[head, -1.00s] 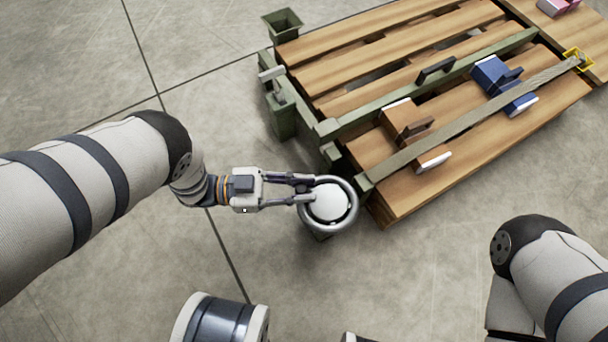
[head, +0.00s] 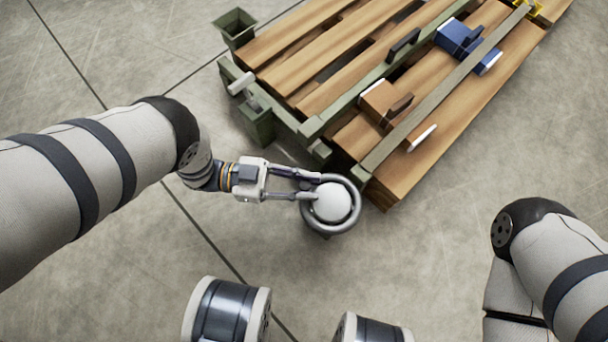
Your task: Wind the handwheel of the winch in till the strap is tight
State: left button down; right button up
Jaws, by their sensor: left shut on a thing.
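The winch's handwheel (head: 357,217) is a grey ring around a white round hub, beside the near corner of the wooden pallet deck. My left gripper (head: 316,187) comes from the left and is shut on the ring's upper left part. The strap (head: 430,103) is a grey-green band running from near the wheel diagonally over the planks to a yellow fitting (head: 530,8) at the top edge. It looks straight along its visible length. The winch body under the wheel is mostly hidden. My right arm shows at lower right, with its gripper out of view.
A brown block (head: 378,103) and a blue block (head: 455,37) lie on the deck (head: 390,190) by the strap. A green rail (head: 345,105) crosses the planks. A green open box (head: 236,28) and a green post (head: 256,122) stand at the left edge. The floor is clear.

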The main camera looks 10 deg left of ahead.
dwell(0.5)
pick_arm(q)
jog(key=c, duration=1.4)
grip_release()
jog(key=shift+c, duration=0.2)
jog(key=s+a, duration=0.1)
jog(key=a, duration=1.1)
jog(key=shift+s, duration=0.1)
